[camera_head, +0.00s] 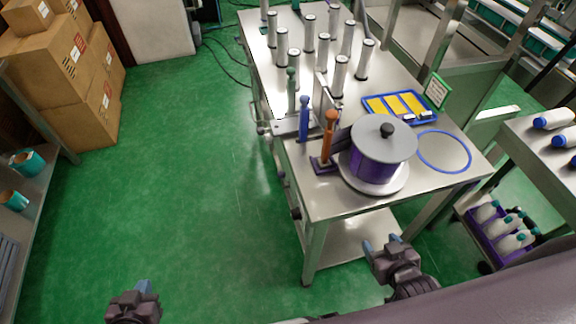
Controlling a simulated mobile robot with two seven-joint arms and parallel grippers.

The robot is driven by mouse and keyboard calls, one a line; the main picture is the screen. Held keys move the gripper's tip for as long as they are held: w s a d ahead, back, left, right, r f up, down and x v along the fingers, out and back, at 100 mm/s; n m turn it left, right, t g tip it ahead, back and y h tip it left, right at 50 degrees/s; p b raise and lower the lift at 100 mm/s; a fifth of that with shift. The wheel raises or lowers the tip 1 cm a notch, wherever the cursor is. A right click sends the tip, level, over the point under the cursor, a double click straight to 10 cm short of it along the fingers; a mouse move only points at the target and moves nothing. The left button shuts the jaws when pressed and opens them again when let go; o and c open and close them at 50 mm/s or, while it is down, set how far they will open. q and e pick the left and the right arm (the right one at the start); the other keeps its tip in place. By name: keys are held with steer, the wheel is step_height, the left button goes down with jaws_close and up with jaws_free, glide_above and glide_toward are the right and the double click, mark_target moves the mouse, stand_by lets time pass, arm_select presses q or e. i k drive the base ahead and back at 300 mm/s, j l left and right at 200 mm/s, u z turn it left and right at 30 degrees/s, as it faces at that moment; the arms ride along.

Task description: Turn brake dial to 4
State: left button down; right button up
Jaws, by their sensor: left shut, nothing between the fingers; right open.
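A steel table (325,205) carries a purple drum with a grey lid (383,140) and a dark top knob (386,130), standing on a round pale plate (375,187). Small dark knob-like parts (295,213) show on the table's left side; I cannot tell which is the brake dial, and no numbers are readable. My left gripper (143,287) is shut and empty, low over the floor at the bottom left, well away from the table. My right gripper (380,246) is open and empty, in front of the table's near edge, below the drum, touching nothing.
Orange (329,135), blue (303,120) and green (291,92) upright handles stand left of the drum. A blue ring (444,151) and blue tray (400,105) lie on the table; several white cylinders stand behind. A bottle shelf (540,135) is right. Green floor (190,170) is clear left.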

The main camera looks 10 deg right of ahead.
mark_target(295, 214)
steer(key=j+z, duration=0.65)
steer(key=z, duration=0.2)
